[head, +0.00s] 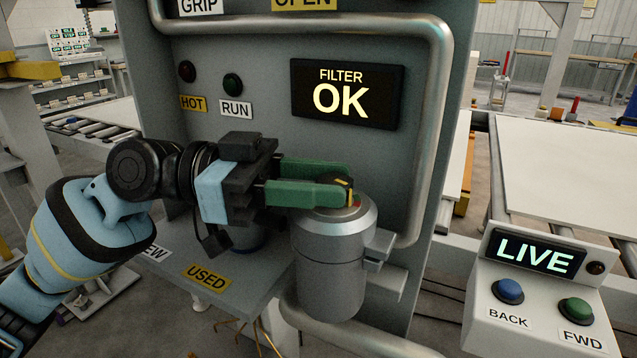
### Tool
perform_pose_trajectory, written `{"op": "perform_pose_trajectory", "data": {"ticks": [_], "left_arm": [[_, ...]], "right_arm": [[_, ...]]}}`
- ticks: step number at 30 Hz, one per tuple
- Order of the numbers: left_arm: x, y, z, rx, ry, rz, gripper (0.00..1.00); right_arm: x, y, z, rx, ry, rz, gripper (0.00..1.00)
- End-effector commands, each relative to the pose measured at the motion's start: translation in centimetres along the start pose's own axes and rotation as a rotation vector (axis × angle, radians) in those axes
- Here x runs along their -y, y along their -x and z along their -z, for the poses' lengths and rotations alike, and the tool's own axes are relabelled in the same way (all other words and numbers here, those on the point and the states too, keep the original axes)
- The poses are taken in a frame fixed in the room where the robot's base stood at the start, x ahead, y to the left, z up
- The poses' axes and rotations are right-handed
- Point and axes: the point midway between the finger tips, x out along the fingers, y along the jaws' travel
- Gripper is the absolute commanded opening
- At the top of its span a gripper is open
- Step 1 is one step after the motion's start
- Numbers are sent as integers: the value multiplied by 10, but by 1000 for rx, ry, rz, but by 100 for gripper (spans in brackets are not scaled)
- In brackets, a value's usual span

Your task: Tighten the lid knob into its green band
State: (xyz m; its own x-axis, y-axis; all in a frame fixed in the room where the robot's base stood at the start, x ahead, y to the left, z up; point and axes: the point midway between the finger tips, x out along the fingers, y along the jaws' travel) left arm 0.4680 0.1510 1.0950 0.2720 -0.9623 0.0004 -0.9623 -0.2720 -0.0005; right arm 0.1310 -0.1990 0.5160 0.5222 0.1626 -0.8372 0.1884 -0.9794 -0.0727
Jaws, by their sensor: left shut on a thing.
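The lid knob (342,183), dark with a yellow pointer mark, sits on top of a grey cylindrical filter housing (332,262) in front of the panel. My left gripper (328,187) reaches in from the left with its green fingers shut on the knob. A small red patch (357,204) of the band shows on the lid just right of the fingers. The green band cannot be made out; the fingers cover much of the lid top. My right gripper is not in view.
A display (347,93) on the panel reads FILTER OK. A thick pipe (436,130) bends around it. A shelf (215,272) labelled USED lies below my left gripper. A control box (540,290) reading LIVE, with BACK and FWD buttons, stands at the lower right.

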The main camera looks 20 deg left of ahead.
Motion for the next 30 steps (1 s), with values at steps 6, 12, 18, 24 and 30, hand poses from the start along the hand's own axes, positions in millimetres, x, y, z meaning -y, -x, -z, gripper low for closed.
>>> {"op": "perform_pose_trajectory", "data": {"ticks": [6,12,18,24,30], "left_arm": [[0,0,1,-2,-1,0,13],[0,0,1,-2,-1,1,50],[0,0,0,-1,0,0,57],[0,2,0,0,1,1,57],[1,20,-2,0,4,3,57]], "right_arm": [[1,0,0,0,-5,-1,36],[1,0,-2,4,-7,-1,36],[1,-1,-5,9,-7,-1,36],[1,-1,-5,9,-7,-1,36],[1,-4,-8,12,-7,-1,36]]}}
